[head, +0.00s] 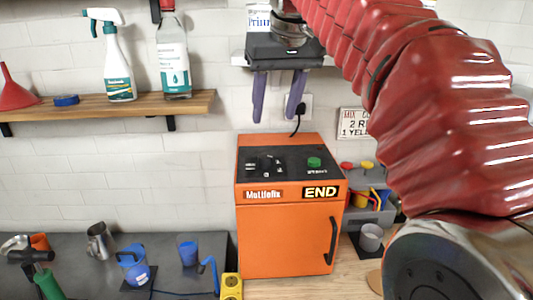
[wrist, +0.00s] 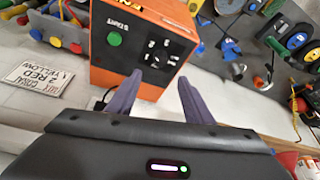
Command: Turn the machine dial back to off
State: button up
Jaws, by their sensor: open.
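The dial area (head: 266,166) shows white marks on the panel's left; the dial's setting is too small to read. A green START button (head: 314,162) sits to its right. My gripper (head: 276,110) is open and empty, its two purple fingers pointing down above the machine's back part. In the wrist view my gripper (wrist: 158,82) points towards the machine's panel, and the dial area (wrist: 158,52) lies beyond the fingertips.
A wall shelf (head: 150,105) holds a spray bottle (head: 118,70), a clear bottle (head: 173,60) and a red funnel (head: 15,92). A yellow block (head: 231,286) and blue mugs stand left of the machine. A grey rack (head: 372,208) stands right. A cable and socket are behind my fingers.

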aim_at(266, 156)
jog(key=x, duration=1.3)
jog(key=shift+w+f, duration=0.15)
jog(key=shift+f, duration=0.1)
jog(key=c, duration=1)
jog(key=shift+c, duration=0.2)
